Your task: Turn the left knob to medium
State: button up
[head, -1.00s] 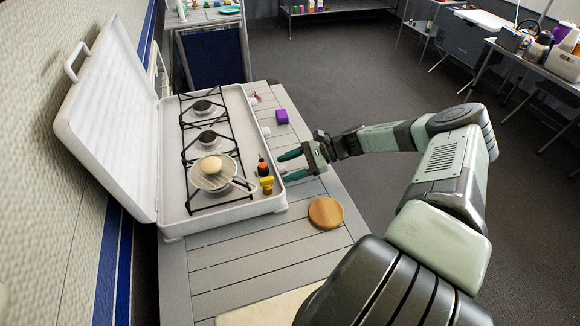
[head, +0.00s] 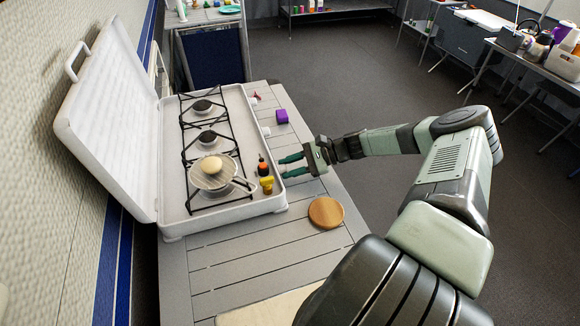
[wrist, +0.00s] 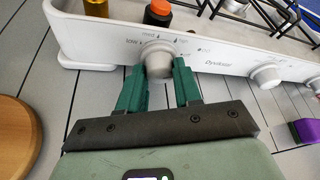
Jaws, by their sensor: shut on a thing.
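The left knob (wrist: 158,58) is a round grey-white knob on the front of the white stove (wrist: 110,38). Printed marks curve around it, with low at the left, med above, and high and off to the right. Which mark it points at is hard to tell. My gripper (wrist: 159,70), with green fingers, is shut on the knob, one finger at each side. In the head view my gripper (head: 283,166) reaches the stove's front from the right, and its fingers hide the knob there.
Another knob (wrist: 265,76) lies further right on the panel. Orange-capped (head: 262,168) and yellow (head: 267,184) bottles stand on the stove just behind the knob. A pan (head: 214,175) sits on the near burner. A wooden disc (head: 326,212) and purple block (head: 281,116) lie on the table.

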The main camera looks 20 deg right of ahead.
jog(key=shift+s+d+f+n+t+y, duration=0.1)
jog(key=shift+n+t+y, duration=0.3)
jog(key=shift+n+t, duration=0.75)
jog(key=shift+n, duration=0.45)
jog(key=o, duration=1)
jog(key=shift+o, duration=0.2)
jog(key=shift+g, duration=0.35)
